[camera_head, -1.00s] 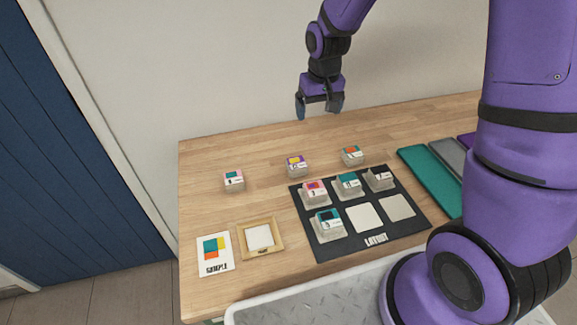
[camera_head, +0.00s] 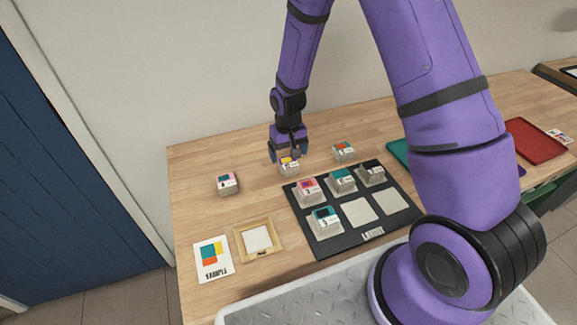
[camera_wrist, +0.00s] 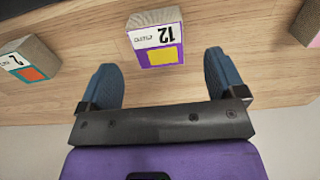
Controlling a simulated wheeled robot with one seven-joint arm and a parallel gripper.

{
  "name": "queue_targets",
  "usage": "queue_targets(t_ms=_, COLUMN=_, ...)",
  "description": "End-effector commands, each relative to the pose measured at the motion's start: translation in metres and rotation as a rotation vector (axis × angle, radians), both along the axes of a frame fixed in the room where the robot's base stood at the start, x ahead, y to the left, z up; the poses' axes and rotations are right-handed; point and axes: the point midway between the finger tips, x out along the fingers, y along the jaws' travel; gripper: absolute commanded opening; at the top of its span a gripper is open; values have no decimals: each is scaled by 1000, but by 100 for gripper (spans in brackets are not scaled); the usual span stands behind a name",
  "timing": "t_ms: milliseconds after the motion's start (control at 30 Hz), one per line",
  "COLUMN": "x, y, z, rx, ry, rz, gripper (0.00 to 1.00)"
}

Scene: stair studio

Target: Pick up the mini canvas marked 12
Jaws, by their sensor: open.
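The mini canvas marked 12 (camera_wrist: 156,47) is a small block with a purple and yellow picture and a white label, upside down in the wrist view. In the head view this canvas (camera_head: 289,168) stands on the wooden table behind the black layout mat, partly hidden by my gripper. My gripper (camera_wrist: 162,70) is open, with blue fingertips apart on either side of the canvas's near end. In the head view my gripper (camera_head: 288,154) is just above and behind the canvas. I see no contact.
A teal-and-pink block (camera_head: 228,184) stands left and an orange-and-teal block (camera_head: 343,152) right. The black layout mat (camera_head: 373,236) holds several blocks in front. A wooden frame (camera_head: 240,247) and sample card (camera_head: 213,260) lie front left. A red tray (camera_head: 535,140) is far right.

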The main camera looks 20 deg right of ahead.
Motion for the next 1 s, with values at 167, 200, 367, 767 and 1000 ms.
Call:
queue_targets(t_ms=167, x=-1, y=-1, z=-13, rx=0, ry=1, rz=0, gripper=89)
queue_targets(t_ms=200, x=-2, y=-1, z=-19, rx=0, ry=3, rz=0, gripper=89)
queue_targets(t_ms=367, x=-2, y=-1, z=-40, rx=0, ry=0, rz=1, gripper=89)
queue_targets(t_ms=767, x=-2, y=-1, z=-53, rx=0, ry=-2, rz=0, gripper=89)
queue_targets(t_ms=1000, x=-2, y=-1, z=-53, rx=0, ry=-2, rz=0, gripper=39)
